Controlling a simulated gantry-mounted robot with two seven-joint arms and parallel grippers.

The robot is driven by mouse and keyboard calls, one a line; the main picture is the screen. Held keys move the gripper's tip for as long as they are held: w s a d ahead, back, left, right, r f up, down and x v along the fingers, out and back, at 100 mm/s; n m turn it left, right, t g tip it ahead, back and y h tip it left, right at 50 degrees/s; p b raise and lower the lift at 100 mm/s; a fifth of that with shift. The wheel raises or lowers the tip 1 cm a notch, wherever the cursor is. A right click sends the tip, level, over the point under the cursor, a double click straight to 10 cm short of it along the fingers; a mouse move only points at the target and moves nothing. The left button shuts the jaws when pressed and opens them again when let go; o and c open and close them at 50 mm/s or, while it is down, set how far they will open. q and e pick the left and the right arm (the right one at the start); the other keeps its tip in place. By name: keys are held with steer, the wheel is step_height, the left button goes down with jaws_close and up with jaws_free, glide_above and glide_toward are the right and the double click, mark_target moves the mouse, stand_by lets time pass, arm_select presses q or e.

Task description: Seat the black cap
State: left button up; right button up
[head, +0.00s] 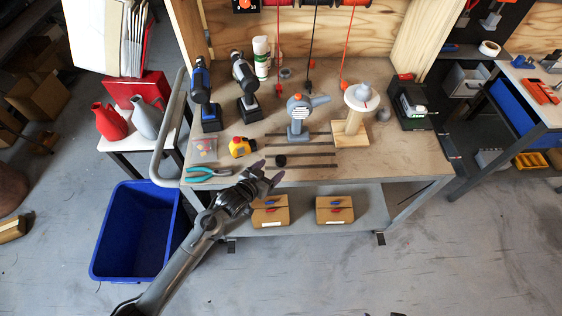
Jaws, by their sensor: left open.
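A small black cap (281,160) lies on the workbench (375,160) near its front edge, beside thin dark strips. My left gripper (270,171) reaches in over the bench's front edge with its fingers apart and empty. Its tips are just left of and nearer than the cap; I cannot tell whether they touch it. A wooden stand (350,129) with a pale round disc (362,97) on top stands right of the cap. A grey blower-like tool (298,115) stands behind the cap. My right gripper is not in view.
Teal pliers (208,173), a yellow tape measure (241,147) and two drills (204,95) (244,82) are on the bench's left side. A black charger (411,105) is at the right. Cardboard boxes (270,212) sit on the lower shelf. A blue bin (135,235) stands on the floor.

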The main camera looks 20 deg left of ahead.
mark_target(280, 160)
arm_select(q)
steer(key=shift+a+b+x, duration=0.2)
steer(key=shift+b+x, duration=0.4)
steer(key=shift+x, duration=2.65)
steer(key=shift+c, duration=0.2)
steer(key=c, duration=1.1)
